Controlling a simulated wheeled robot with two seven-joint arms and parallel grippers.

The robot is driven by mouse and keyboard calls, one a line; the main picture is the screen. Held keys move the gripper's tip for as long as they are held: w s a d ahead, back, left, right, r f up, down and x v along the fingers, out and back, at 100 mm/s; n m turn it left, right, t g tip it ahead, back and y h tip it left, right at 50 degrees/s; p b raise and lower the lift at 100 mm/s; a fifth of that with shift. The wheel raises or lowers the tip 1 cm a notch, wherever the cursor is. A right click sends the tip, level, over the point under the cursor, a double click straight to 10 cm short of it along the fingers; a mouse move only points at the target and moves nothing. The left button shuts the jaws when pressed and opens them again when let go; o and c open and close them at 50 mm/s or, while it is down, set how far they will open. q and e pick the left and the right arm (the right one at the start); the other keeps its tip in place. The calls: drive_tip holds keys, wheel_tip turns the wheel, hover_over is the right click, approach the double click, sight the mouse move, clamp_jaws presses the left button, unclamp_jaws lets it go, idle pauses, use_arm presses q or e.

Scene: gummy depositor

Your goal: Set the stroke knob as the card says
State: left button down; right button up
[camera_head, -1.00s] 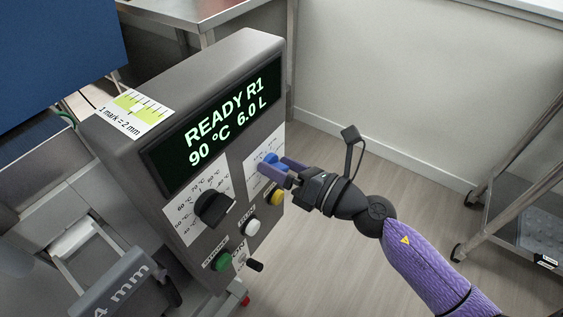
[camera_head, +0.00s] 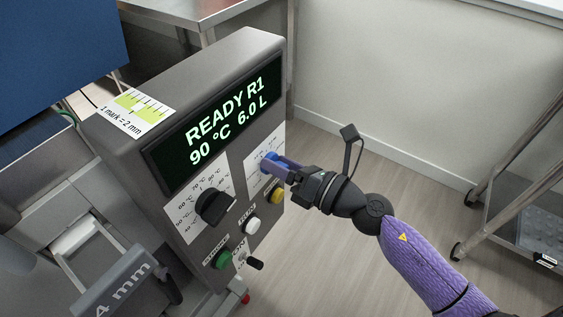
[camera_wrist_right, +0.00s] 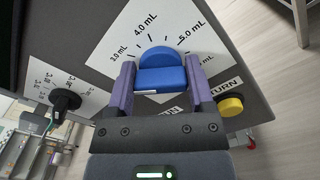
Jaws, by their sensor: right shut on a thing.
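The blue knob (camera_head: 269,162) sits on a white dial plate at the right of the machine's front panel. In the right wrist view the blue knob (camera_wrist_right: 160,72) stands among marks reading 3.0, 4.0 and 5.0 mL. My right gripper (camera_head: 277,164) is shut on it, one purple finger on each side; the gripper (camera_wrist_right: 160,85) also shows there. The knob's pointer is not clear. My left gripper is out of view.
A black knob (camera_head: 214,207) with a °C dial is left of the blue one. White (camera_head: 253,224), yellow (camera_head: 277,195) and green (camera_head: 223,259) buttons are below. The display (camera_head: 220,120) reads "READY R1 90 °C 6.0 L". A grey part (camera_head: 118,292) reads "4 mm".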

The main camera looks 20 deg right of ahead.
drive_tip(key=m+p, duration=0.1)
drive_tip(key=m, duration=0.1)
drive_tip(key=shift+r+m+p, duration=0.15)
drive_tip(key=shift+m+p, duration=0.15)
drive_tip(key=shift+p, duration=0.1)
drive_tip(key=m+p, duration=0.2)
drive_tip(key=m, duration=0.1)
drive_tip(key=shift+d+m, duration=0.1)
drive_tip(key=shift+m, duration=0.2)
drive_tip(key=shift+f+m+p, duration=0.2)
drive_tip(key=shift+m+p, duration=0.3)
drive_tip(key=shift+m, duration=0.6)
drive_tip(key=shift+f+m+p, duration=0.15)
drive_tip(key=shift+m+p, duration=0.25)
drive_tip(key=shift+m, duration=0.4)
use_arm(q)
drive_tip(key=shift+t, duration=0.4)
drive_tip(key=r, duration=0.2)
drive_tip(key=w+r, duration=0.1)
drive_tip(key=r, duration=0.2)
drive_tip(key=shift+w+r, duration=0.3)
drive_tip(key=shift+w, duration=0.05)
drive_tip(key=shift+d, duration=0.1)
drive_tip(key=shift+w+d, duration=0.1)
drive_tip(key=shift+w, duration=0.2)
